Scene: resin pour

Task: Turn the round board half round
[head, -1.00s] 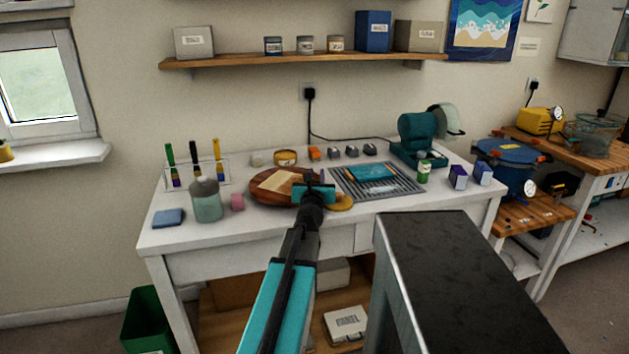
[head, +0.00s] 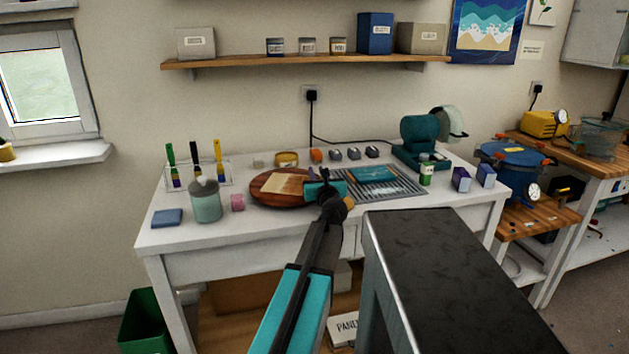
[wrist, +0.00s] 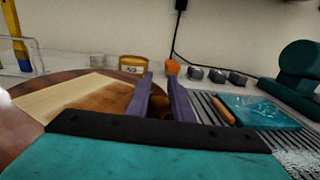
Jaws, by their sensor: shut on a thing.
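The round board (head: 262,196) is a reddish-brown wooden disc lying flat on the white table, with a pale rectangular patch (head: 283,184) on top. In the wrist view the board (wrist: 100,112) fills the left side, and its pale patch (wrist: 70,93) runs slantwise across it. My gripper (wrist: 161,84) is at the board's right side with its two purple fingers close together, shut on the rim. The exact contact is hidden by the fingers. In the head view my gripper (head: 316,178) partly covers the board's right edge.
Right of the board lies a grey slatted rack (head: 402,187) with a teal panel (head: 372,174). A pink tub (head: 238,203) and a glass jar (head: 206,205) stand close on the left. A yellow tin (head: 287,158) and small grey blocks sit behind.

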